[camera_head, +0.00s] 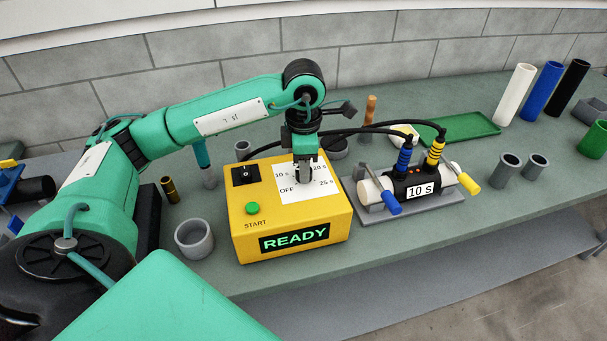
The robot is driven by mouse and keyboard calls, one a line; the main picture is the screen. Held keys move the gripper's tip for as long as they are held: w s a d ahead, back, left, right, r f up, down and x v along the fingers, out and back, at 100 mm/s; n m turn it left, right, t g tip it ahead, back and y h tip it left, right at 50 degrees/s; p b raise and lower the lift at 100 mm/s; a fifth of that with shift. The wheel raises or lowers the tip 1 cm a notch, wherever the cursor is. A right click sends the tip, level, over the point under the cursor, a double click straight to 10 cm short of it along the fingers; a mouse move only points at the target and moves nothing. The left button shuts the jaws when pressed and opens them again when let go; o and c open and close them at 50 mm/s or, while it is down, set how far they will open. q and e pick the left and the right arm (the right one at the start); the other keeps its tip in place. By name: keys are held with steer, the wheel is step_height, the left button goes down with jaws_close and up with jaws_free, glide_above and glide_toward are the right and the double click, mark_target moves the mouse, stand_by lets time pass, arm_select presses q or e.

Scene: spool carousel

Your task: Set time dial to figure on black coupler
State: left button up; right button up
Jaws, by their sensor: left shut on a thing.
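The yellow control box (244,220) stands on the bench, with a white dial plate (307,195) marked "OFF", "10 s", "25 s" and a partly covered figure. Its display (294,239) reads "READY". My left gripper (304,178) points down over the plate and is shut on the time dial, which is mostly hidden by the fingers, so its setting cannot be read. The black coupler (413,178) lies to the right in a grey clamp stand, with a white label (422,191) reading "10 s". My right gripper is not in view.
A black switch (245,175) and green START button (253,208) are on the box. Cables run behind to the coupler's blue and yellow plugs. Grey rings (194,238) stand left and right. A green tray (453,127) and white, blue and black tubes stand at the back right.

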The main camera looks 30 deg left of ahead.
arm_select(q)
steer(key=shift+f+m+b, duration=0.1)
steer(key=shift+m+b, duration=0.3)
steer(key=shift+m, duration=0.3)
steer(key=o, duration=1)
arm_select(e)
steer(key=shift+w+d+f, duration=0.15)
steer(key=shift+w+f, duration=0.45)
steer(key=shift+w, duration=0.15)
